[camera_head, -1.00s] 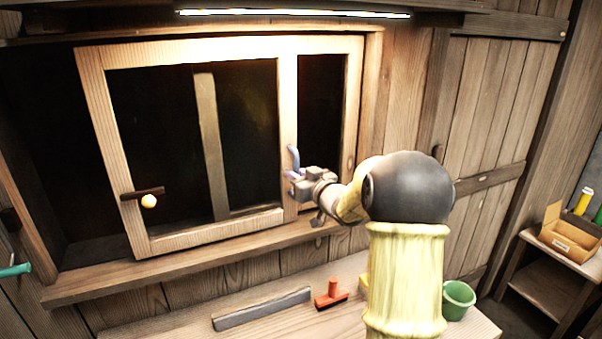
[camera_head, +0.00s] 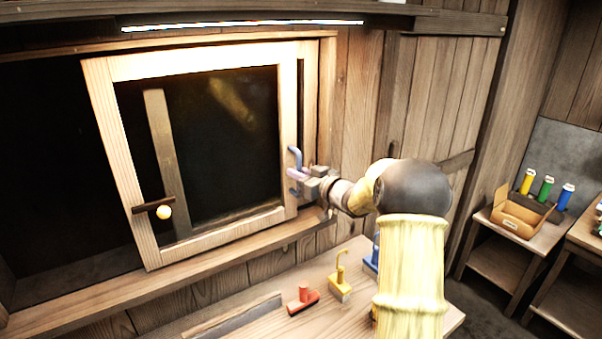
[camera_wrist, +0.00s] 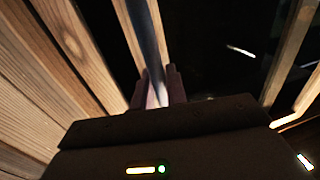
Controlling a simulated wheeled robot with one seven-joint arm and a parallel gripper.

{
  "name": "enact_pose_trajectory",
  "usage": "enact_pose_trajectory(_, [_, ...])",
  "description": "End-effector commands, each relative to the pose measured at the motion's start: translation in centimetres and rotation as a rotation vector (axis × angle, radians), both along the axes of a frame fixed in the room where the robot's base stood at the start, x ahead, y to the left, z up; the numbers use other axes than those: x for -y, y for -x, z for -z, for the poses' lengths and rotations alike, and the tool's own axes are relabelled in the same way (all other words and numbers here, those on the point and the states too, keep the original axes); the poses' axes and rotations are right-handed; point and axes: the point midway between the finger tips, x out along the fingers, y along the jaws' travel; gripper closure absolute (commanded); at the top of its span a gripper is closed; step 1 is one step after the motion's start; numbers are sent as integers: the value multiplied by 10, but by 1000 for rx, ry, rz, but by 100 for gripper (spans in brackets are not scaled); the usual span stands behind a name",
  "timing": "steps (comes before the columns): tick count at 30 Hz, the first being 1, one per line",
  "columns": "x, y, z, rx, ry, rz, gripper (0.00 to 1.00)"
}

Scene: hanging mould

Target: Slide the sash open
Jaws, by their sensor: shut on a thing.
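The wooden sash (camera_head: 292,130) is a light frame around a dark pane, standing toward the right part of the window opening. A blue upright handle (camera_head: 295,158) is on its right stile. My gripper (camera_head: 301,180) is shut on this handle. In the wrist view the handle (camera_wrist: 150,50) runs as a grey-blue bar down between the two fingers (camera_wrist: 158,90). A brown latch bar (camera_head: 152,205) with a pale round knob (camera_head: 164,212) is at the sash's lower left. A dark gap is open left of the sash. Only a narrow dark strip shows right of it.
Below, the bench (camera_head: 255,325) bears a red tool (camera_head: 302,300), a yellow hooked piece (camera_head: 340,285) and a grey bar (camera_head: 230,318). A sill (camera_head: 70,290) runs under the window. A cardboard box (camera_head: 520,215) with bottles stands at right.

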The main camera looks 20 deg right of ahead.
Motion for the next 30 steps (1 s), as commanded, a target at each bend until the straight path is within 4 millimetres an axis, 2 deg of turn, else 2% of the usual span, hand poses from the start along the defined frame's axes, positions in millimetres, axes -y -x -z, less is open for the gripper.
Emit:
enact_pose_trajectory(7, [-1,0,-2,4,-1,-2,100])
enact_pose_trajectory(8, [-1,0,-2,4,-1,-2,84])
enact_pose_trajectory(10, [-1,0,-2,4,-1,-1,70])
enact_pose_trajectory(11, [0,0,-2,4,-1,-1,67])
enact_pose_trajectory(23, [5,6,1,2,-1,2,67])
enact_pose_trajectory(30, [21,39,3,2,1,6,67])
